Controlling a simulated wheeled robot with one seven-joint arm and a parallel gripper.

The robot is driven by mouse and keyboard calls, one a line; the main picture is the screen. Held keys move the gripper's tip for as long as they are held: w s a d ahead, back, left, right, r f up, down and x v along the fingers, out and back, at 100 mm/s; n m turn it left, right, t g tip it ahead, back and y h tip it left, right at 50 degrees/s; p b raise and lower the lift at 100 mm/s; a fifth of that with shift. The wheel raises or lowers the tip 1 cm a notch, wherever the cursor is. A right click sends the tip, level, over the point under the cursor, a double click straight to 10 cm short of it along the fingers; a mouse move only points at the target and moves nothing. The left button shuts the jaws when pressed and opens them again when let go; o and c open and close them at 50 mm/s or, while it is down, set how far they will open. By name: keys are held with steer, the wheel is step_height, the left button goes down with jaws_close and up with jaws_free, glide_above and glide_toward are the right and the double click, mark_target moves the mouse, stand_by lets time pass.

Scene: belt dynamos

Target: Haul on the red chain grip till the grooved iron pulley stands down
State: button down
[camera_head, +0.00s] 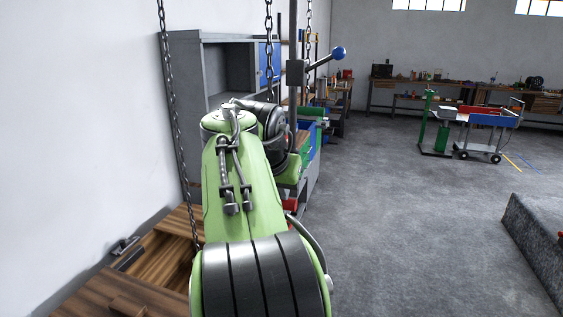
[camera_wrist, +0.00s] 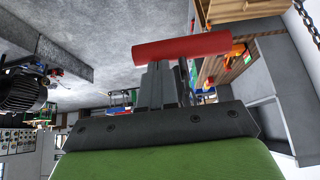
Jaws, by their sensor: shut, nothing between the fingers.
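The red chain grip (camera_wrist: 181,47), a plain red bar, lies across the tips of my gripper (camera_wrist: 168,72) in the wrist view. My gripper's fingers are together, with the bar at their ends and not between them; I cannot tell whether they touch it. In the head view my green arm hides the gripper. A small red piece (camera_head: 290,204) shows beside the arm, and I cannot tell whether it is the grip. I cannot make out the grooved iron pulley in either view.
A chain (camera_head: 172,90) hangs at the left near the wall, and another chain (camera_head: 268,45) hangs beyond my arm. A blue-knobbed lever (camera_head: 338,53) juts from a post. A grey cabinet (camera_head: 187,85) stands behind. The floor at right is open before a cart (camera_head: 483,137).

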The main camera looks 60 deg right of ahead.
step_height(320, 180, down, 14)
steer(key=b, duration=0.9)
steer(key=shift+r, duration=0.15)
steer(key=a+r+p, duration=0.4)
steer(key=r+p, duration=0.5)
steer(key=r, duration=0.3)
steer(key=shift+s+a+r, duration=0.3)
steer(key=shift+s+a, duration=0.05)
steer(key=shift+s, duration=0.05)
stand_by(0.4)
